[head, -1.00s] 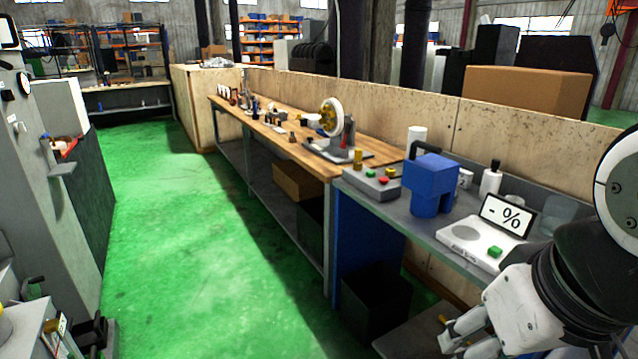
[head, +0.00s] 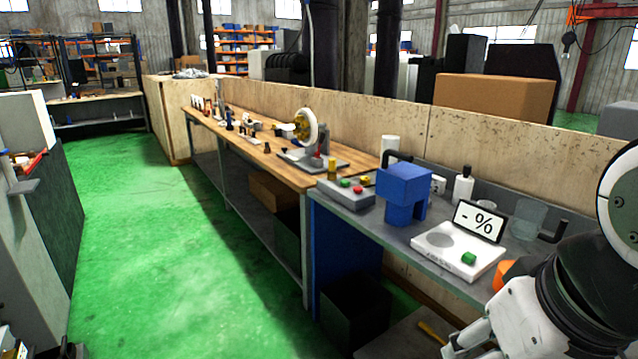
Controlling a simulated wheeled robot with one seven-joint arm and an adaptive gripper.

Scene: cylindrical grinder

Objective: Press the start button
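A grey control box (head: 338,197) sits on the near grey bench. On its top are a green button (head: 345,184), a red button (head: 358,190) and a yellow button (head: 365,180); no label is readable that marks one as start. My gripper (head: 462,347) is at the bottom right edge, in front of the bench and apart from these things. Its fingertips are partly cut off, so its opening is unclear.
A blue block-shaped object (head: 404,192) stands between the control box and the white device. A white bottle (head: 462,188) and a clear beaker (head: 527,220) are behind. A black bin (head: 355,312) is below the bench. Green floor (head: 170,270) is clear on the left.

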